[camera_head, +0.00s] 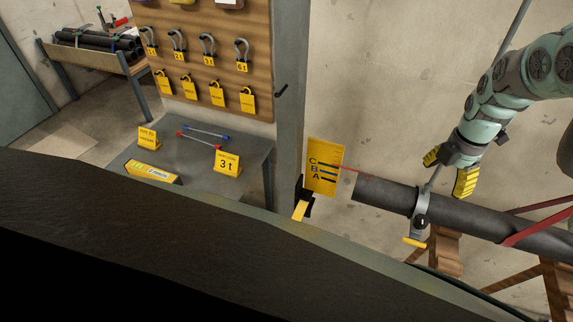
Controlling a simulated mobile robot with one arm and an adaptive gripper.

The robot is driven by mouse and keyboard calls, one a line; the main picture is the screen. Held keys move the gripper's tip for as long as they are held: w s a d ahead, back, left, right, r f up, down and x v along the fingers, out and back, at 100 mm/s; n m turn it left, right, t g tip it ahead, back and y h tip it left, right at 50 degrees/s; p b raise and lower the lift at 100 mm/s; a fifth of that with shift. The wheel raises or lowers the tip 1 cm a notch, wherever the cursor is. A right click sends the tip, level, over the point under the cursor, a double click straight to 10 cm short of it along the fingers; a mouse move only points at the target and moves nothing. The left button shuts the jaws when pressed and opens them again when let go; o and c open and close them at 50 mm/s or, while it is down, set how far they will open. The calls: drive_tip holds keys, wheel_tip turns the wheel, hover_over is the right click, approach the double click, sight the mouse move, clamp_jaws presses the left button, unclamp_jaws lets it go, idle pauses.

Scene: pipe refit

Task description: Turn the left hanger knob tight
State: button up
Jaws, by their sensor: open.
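A grey hanger clamp (424,202) goes around the dark pipe (385,194) at the right, and a thin rod rises from it. Low on the clamp sits a small dark round part (421,221) with a pale mark. A yellow bar (414,242) sticks out below it. I cannot tell which of these two is the knob. My gripper (446,178) is open and empty, its yellow-padded fingers spread above the pipe, up and to the right of the clamp. The rod passes by or between the fingers; the exact depth is unclear.
A yellow gauge plate (325,167) marked A, B, C stands beside the pipe's left end, with a red pointer line. Red struts (537,222) and wooden supports (447,250) are at the right. A grey table (200,158) holds yellow signs. A dark surface fills the lower left.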

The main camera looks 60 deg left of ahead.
drive_tip(key=d, duration=0.1)
drive_tip(key=b, duration=0.6)
hover_over(423, 219)
wheel_tip(423, 219, down, 9)
drive_tip(key=shift+s+r, duration=0.15)
drive_tip(key=f, duration=0.6)
drive_tip(key=shift+a, duration=0.2)
drive_tip(key=shift+d+f, duration=0.15)
drive_tip(key=shift+f, duration=0.55)
drive_tip(key=shift+o, duration=0.2)
drive_tip(key=c, duration=1.3)
drive_tip(key=shift+o, duration=0.2)
